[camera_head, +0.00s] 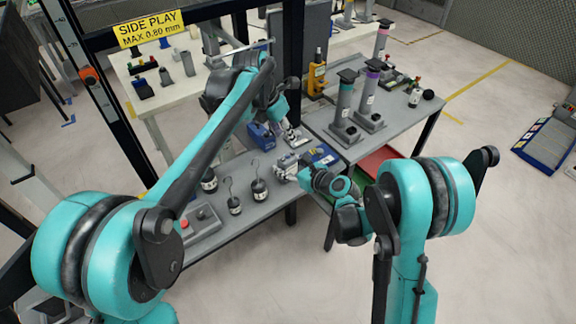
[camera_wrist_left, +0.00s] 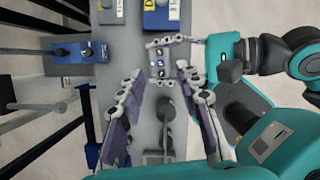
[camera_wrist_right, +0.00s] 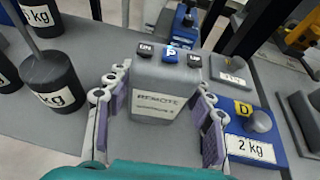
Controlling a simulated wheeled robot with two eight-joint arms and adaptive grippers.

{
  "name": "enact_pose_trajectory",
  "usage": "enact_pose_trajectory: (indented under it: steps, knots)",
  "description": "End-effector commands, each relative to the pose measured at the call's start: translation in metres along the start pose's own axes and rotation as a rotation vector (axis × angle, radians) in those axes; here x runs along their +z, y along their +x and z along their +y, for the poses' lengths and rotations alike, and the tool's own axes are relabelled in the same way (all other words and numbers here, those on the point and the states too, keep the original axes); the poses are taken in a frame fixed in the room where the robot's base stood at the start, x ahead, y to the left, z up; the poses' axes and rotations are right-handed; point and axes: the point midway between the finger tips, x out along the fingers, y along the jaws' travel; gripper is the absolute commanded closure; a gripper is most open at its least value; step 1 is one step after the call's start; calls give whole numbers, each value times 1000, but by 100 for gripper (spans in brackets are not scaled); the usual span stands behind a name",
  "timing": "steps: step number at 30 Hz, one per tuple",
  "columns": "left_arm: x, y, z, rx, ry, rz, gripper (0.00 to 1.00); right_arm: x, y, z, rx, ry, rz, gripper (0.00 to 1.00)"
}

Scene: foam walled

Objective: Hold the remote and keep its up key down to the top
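The remote (camera_wrist_right: 158,100) is a grey box marked REMOTE. In the right wrist view it has a blue middle key (camera_wrist_right: 171,54) between two dark keys; their small labels are hard to read. My right gripper (camera_head: 287,170) has its fingers against both sides of the remote, seen also in the right wrist view (camera_wrist_right: 165,80). In the left wrist view the remote's keys (camera_wrist_left: 159,63) show between the right fingers. My left gripper (camera_head: 293,137) is open and empty, its fingers (camera_wrist_left: 160,88) spread with their tips short of the remote. In the head view the remote is mostly hidden by the grippers.
A blue 2 kg block (camera_wrist_right: 255,140) lies close to the right gripper. Tall cylinders on bases (camera_head: 345,105) stand on the table behind.

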Motion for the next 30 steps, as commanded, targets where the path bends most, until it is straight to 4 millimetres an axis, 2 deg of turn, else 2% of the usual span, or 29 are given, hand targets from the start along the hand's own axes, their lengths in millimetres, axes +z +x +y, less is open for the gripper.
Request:
enact_pose_trajectory:
  steps: [1,3,5,6,9,30]
  knots:
    - [0,0,0,0,0,0,66,0,0,0,0,0,0,69]
    - [0,0,0,0,0,0,66,0,0,0,0,0,0,82]
    - [0,0,0,0,0,0,68,0,0,0,0,-1,1,82]
    - [0,0,0,0,0,0,79,0,0,0,0,-1,1,82]
    - [0,0,0,0,0,0,100,0,0,0,0,-1,1,82]
    - [0,0,0,0,0,0,100,0,0,0,0,-1,1,82]
